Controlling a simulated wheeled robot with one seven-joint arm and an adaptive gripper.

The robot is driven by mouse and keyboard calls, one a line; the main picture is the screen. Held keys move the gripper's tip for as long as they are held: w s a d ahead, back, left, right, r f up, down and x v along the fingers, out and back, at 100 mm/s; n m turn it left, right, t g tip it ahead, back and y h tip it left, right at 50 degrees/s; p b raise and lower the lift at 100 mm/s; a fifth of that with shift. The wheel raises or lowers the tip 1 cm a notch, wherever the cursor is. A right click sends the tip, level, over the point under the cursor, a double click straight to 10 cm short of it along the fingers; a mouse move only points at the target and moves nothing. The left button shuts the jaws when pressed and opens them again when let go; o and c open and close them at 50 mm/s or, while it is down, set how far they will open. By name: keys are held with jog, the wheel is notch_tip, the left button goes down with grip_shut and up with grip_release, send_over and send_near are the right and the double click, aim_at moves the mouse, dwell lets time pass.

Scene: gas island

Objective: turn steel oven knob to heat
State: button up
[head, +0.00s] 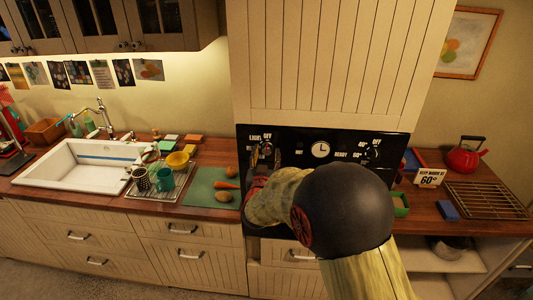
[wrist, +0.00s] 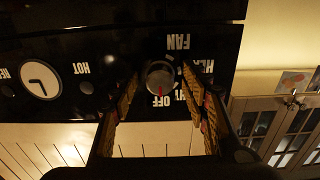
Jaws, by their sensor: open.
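The steel oven knob (wrist: 160,77) is on the black control panel (wrist: 110,30), seen in the wrist view between the fingers of my gripper (wrist: 159,88). Its red mark points toward the OFF label (wrist: 160,102). The FAN label (wrist: 178,42) is on the other side of the knob. The HEAT label (wrist: 197,66) is partly hidden by a finger. My gripper is open, one finger on either side of the knob; I cannot tell whether they touch it. In the head view my gripper (head: 266,160) is at the left part of the panel and largely covers the knob.
A round clock dial (head: 320,149) is mid-panel, with another knob (head: 371,152) to its right. A green board (head: 213,187) with vegetables lies left of the oven. A red kettle (head: 465,155) and a wire rack (head: 487,198) are on the right counter.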

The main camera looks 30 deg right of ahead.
jog(key=shift+w+d, duration=0.2)
jog(key=shift+w, duration=0.05)
jog(key=shift+c, duration=0.4)
jog(key=c, duration=1)
